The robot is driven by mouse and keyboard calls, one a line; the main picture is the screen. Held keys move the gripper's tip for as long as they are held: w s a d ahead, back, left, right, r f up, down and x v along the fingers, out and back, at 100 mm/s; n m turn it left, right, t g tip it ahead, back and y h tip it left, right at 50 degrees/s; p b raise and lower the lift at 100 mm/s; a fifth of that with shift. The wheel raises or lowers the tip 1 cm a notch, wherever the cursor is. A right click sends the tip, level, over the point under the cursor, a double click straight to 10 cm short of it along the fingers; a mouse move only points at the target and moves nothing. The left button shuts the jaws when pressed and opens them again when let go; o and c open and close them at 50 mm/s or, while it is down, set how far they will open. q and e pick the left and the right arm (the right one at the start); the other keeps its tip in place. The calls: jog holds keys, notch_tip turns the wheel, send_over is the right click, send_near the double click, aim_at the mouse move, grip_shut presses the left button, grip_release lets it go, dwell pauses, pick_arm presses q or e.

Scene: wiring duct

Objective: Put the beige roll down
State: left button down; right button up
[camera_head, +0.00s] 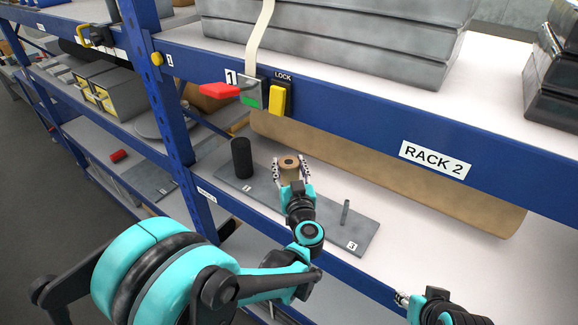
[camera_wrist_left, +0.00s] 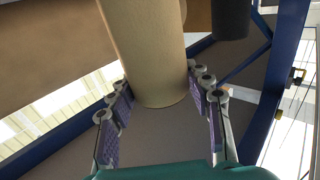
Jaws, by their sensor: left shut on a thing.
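The beige roll (camera_head: 289,163) is an upright cylinder with a dark hole in its top, over the middle of a grey board on the shelf. My left gripper (camera_head: 291,174) is shut on it, with one finger on each side. In the left wrist view the roll (camera_wrist_left: 153,50) stands between the pads of the left gripper (camera_wrist_left: 160,88). I cannot tell whether its lower end touches the board. A bare peg (camera_head: 345,212) stands at the board's right end. My right gripper (camera_head: 403,299) shows only partly at the bottom edge; its jaw state is unclear.
A black roll (camera_head: 241,158) stands upright at the left end of the grey board (camera_head: 322,225). A large brown roll (camera_head: 380,168) lies behind. The blue shelf beam (camera_head: 350,105) with a red handle (camera_head: 219,90) and yellow lock tag (camera_head: 278,99) runs above. A blue post (camera_head: 165,100) stands left.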

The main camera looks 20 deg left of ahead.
pick_arm(q)
jog(key=shift+s, duration=0.1)
jog(key=shift+f+b, duration=0.3)
jog(key=shift+b, duration=0.1)
jog(key=c, duration=0.7)
grip_release()
